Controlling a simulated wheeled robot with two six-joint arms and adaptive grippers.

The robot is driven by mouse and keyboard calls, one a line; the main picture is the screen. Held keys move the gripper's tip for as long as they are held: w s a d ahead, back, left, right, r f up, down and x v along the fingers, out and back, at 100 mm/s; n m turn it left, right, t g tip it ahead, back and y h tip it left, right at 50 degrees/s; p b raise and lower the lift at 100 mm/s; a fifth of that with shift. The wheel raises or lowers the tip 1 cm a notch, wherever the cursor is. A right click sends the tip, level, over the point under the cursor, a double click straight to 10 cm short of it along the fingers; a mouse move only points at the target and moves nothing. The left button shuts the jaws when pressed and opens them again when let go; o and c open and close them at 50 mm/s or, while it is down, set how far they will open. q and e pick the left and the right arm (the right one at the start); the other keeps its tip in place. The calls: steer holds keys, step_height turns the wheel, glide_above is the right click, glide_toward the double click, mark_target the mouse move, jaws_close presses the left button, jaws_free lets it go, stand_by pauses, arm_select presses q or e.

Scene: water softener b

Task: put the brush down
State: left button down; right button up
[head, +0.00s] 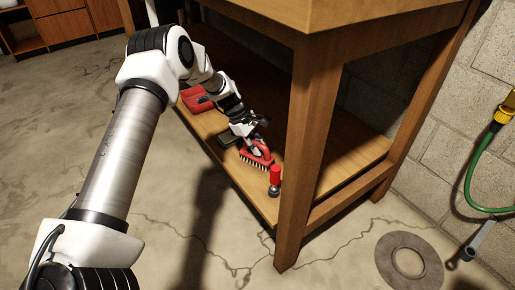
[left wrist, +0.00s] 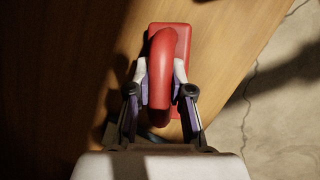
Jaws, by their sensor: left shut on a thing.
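A red brush (head: 255,161) with dark bristles is at the front edge of the workbench's wooden lower shelf (head: 213,124). Its bristles point down at the shelf; I cannot tell whether they touch it. My left gripper (head: 258,148) is shut on the brush's curved red handle. In the left wrist view the fingers (left wrist: 160,88) sit on both sides of the red handle, and the brush (left wrist: 183,45) extends beyond them over the wood. My right gripper is in neither view.
A red and black cylindrical object (head: 275,177) stands close right of the brush, near the front table leg (head: 306,150). A dark object (head: 228,138) lies beside the gripper. A red box (head: 196,99) is farther back on the shelf. The shelf right of the leg looks clear.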

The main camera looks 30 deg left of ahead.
arm_select(q)
steer(key=shift+f, duration=0.15)
steer(key=c, duration=1.1)
jaws_free()
steer(key=shift+o, duration=0.2)
steer(key=p+v, duration=0.7)
steer(key=v, duration=0.5)
